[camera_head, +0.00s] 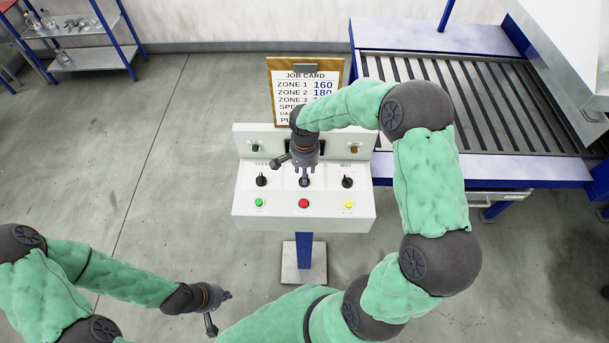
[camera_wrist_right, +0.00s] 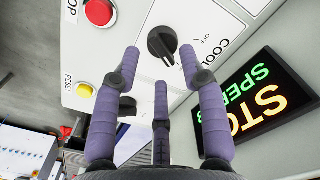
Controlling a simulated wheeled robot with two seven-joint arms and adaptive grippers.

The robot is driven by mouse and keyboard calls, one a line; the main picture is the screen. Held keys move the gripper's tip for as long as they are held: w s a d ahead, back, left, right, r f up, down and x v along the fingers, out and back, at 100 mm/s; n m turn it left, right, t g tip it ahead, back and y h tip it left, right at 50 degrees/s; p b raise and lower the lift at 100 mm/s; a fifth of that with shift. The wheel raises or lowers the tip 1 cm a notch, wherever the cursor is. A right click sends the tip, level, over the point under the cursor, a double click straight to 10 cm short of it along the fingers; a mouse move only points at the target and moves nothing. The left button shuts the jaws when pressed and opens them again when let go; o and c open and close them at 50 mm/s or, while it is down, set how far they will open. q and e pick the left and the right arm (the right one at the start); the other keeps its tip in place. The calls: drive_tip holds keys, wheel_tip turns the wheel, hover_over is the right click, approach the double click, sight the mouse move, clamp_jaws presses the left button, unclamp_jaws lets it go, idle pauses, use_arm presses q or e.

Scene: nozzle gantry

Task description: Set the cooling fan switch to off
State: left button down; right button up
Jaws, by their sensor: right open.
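The cooling fan switch (camera_wrist_right: 162,42) is a round black knob on the pale panel, with an OFF label and partly cut-off "COOL" lettering beside it. In the head view it is the middle knob (camera_head: 304,183), partly covered by my right gripper (camera_head: 304,168). In the right wrist view my right gripper (camera_wrist_right: 160,65) is open, its purple fingers spread around the knob's near side. I cannot tell whether they touch it. Which mark the knob points to is unclear. My left gripper (camera_head: 222,312) is open and empty at the lower left, away from the panel.
Black knobs stand left (camera_head: 261,181) and right (camera_head: 347,182). Green (camera_head: 258,202), red (camera_head: 304,203) and yellow (camera_head: 348,204) buttons line the front. A lit display (camera_wrist_right: 262,103) sits behind the switch. A job card (camera_head: 290,85) stands behind the panel; a roller conveyor (camera_head: 475,100) is at right.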

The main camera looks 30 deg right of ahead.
wheel_tip(320, 180, down, 3)
drive_tip(key=shift+s+r, duration=0.15)
drive_tip(key=shift+f, duration=0.2)
clamp_jaws()
